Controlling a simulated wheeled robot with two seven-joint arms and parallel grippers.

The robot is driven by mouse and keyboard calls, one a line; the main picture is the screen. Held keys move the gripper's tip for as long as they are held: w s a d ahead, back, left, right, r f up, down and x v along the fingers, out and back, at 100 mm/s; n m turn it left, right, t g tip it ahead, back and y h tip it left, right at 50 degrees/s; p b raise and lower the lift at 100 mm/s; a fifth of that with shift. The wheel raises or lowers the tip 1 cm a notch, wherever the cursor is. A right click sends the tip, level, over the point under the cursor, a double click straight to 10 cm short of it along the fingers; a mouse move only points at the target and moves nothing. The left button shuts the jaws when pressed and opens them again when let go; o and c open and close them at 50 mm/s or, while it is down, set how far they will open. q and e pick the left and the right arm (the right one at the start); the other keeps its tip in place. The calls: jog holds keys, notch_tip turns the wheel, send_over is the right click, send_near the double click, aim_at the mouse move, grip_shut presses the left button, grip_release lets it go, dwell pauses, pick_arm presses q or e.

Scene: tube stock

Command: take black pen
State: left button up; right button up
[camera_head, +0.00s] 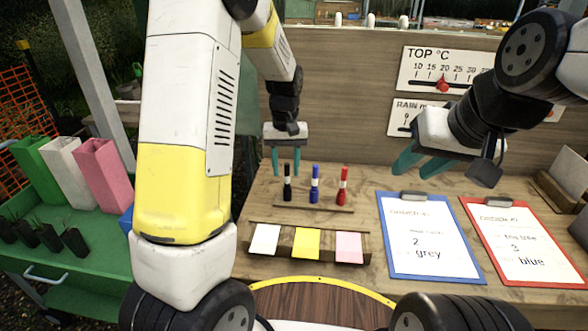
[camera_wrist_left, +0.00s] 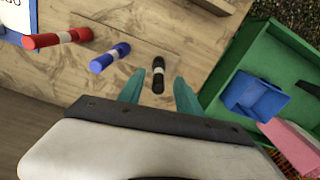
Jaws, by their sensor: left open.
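The black pen (camera_head: 287,185) stands upright at the left end of a low wooden holder (camera_head: 328,208), with a white band round it. My left gripper (camera_head: 286,172) is open just above and around the top of the black pen. In the left wrist view, the black pen (camera_wrist_left: 158,75) shows between the two teal fingers (camera_wrist_left: 158,92), with gaps on both sides. A blue pen (camera_head: 315,183) and a red pen (camera_head: 343,186) stand to its right. My right gripper (camera_head: 415,172) is open and empty above the blue clipboard.
White, yellow (camera_head: 306,243) and pink note pads lie in front of the pens. A blue clipboard (camera_head: 385,225) and a red clipboard (camera_head: 485,250) lie to the right. A green cart (camera_head: 60,255) with coloured containers stands at the left.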

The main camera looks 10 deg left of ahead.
aim_at(287, 178)
pick_arm(q)
notch_tip(287, 178, down, 4)
jog(key=shift+d+f, duration=0.1)
grip_shut()
dwell(0.4)
